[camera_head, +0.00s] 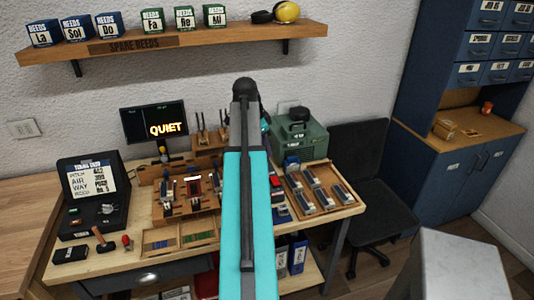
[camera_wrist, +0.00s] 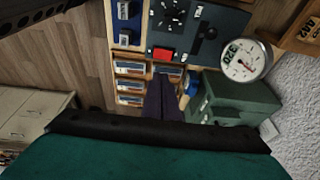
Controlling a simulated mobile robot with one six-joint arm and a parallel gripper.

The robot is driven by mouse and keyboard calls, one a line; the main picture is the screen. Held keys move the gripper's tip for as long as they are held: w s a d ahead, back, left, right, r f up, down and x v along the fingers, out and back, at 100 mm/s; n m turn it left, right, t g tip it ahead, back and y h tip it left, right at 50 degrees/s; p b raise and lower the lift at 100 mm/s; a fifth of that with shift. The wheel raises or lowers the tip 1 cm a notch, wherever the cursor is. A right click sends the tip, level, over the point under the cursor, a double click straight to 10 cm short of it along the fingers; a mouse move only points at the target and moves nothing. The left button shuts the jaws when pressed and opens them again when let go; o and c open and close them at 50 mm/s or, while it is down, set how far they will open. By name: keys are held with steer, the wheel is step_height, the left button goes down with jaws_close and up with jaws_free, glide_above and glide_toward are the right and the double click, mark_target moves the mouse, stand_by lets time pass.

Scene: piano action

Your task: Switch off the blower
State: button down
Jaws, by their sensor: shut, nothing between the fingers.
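A green metal box, which looks like the blower (camera_head: 300,138), stands at the back right of the workbench. It also shows in the wrist view (camera_wrist: 238,97), right of my gripper. I cannot make out its switch or its state. My gripper (camera_wrist: 162,80) shows as dark fingers held together, shut and empty. In the head view my teal arm hides the gripper and the bench middle.
The workbench (camera_head: 145,217) holds a tray of blocks (camera_head: 328,180) and a black case (camera_head: 92,192). A screen reading QUIET (camera_head: 155,121) stands behind. A round gauge (camera_wrist: 245,60) is near the green box. A shelf (camera_head: 210,36) hangs above; a black chair (camera_head: 360,160) stands right.

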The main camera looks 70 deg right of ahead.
steer(key=shift+r+y, duration=0.15)
steer(key=shift+y, duration=0.15)
steer(key=b, duration=0.3)
steer(key=shift+w+d+r, duration=0.15)
steer(key=shift+d, duration=0.05)
steer(key=shift+d+b, duration=0.1)
steer(key=shift+b, duration=0.45)
steer(key=b, duration=0.4)
steer(key=shift+w+d, duration=0.2)
steer(key=shift+d, duration=0.05)
steer(key=shift+f+b, duration=0.25)
steer(key=shift+b, duration=1)
steer(key=shift+d, duration=0.1)
steer(key=p, duration=0.2)
glide_above(275, 178)
steer(key=a, duration=0.1)
steer(key=f, duration=1)
steer(key=shift+w+a+f, duration=0.2)
steer(key=shift+w+f, duration=0.05)
steer(key=shift+w, duration=0.05)
steer(key=shift+w+d+f+p, duration=0.15)
steer(key=shift+f+p, duration=0.35)
steer(key=shift+f, duration=1)
